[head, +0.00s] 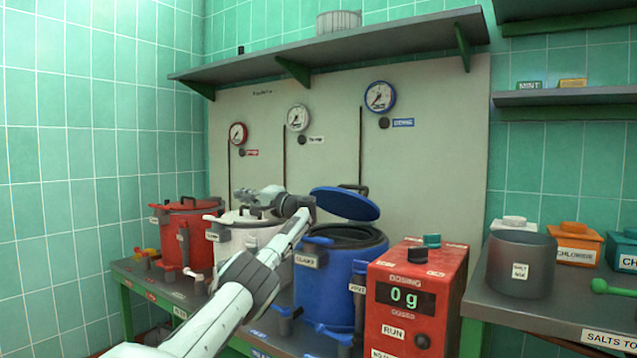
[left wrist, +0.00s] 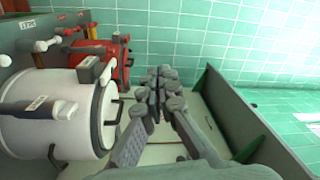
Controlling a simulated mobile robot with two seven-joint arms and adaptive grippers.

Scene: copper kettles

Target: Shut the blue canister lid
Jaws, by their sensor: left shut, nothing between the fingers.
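The blue canister (head: 341,277) stands right of the middle in the head view, its dark mouth showing. Its blue lid (head: 345,204) is raised and tilted above the mouth, with a gap at the front. My left gripper (head: 242,196) is shut and empty. It points left, above the white canister, to the left of the blue lid and apart from it. In the left wrist view its closed fingers (left wrist: 158,90) show with nothing between them. The blue canister is not seen there. My right gripper is not in view.
A white canister (head: 228,236) and a red canister (head: 178,228) stand left of the blue one. A red dosing box (head: 414,300) stands close at its right. A grey pot (head: 522,262) stands on the right table. A shelf (head: 340,47) hangs above.

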